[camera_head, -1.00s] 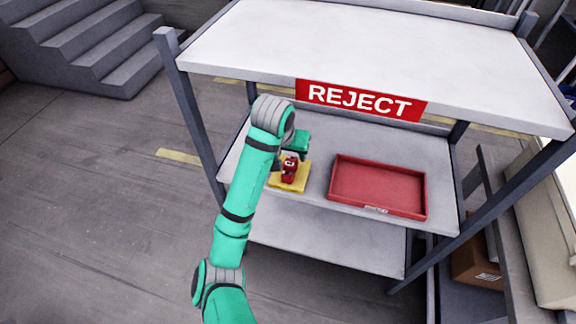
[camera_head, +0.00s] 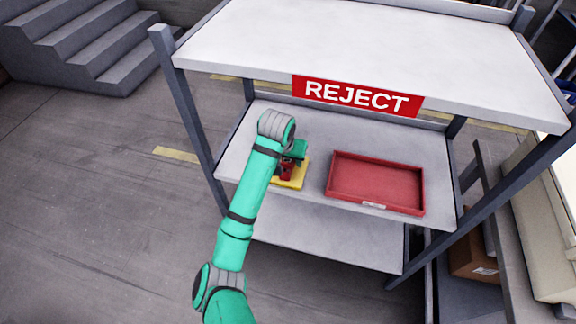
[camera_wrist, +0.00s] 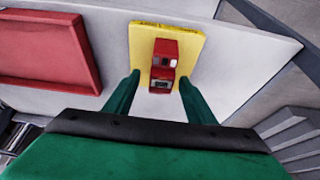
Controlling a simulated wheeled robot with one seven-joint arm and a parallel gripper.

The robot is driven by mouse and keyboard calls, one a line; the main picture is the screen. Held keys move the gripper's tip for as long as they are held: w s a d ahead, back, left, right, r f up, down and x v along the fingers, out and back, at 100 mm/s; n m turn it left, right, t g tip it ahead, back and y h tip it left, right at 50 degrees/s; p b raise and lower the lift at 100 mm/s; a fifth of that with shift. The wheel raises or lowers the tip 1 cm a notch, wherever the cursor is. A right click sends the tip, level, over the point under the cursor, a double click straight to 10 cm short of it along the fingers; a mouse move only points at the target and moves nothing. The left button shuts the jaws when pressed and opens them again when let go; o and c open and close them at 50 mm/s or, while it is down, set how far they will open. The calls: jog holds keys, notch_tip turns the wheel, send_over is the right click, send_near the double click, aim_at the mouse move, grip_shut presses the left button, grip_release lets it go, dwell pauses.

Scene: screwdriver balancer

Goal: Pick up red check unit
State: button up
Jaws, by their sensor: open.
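The red check unit (camera_wrist: 163,62) stands on a yellow pad (camera_wrist: 192,39) in the wrist view, with a small display on its near face. In the head view the unit (camera_head: 286,172) is partly hidden by my arm, and the yellow pad (camera_head: 295,181) shows beneath it. My gripper (camera_wrist: 159,86) is open, its two green fingers pointing toward the unit, one on each side of its lower part in the picture. I cannot tell whether the fingers reach fully around it. In the head view my gripper is mostly hidden behind the arm's end.
A red tray (camera_head: 375,184) lies on the same middle shelf (camera_head: 311,128), to the right of the pad. Grey posts (camera_head: 186,110) frame the shelf. Cardboard boxes (camera_head: 474,257) sit at the right.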

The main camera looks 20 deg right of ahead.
jog(key=shift+w+f, duration=0.25)
jog(key=shift+f, duration=0.25)
jog(key=shift+d, duration=0.1)
jog(key=c, duration=1.3)
jog(key=shift+o, duration=0.2)
jog(key=shift+r, duration=0.1)
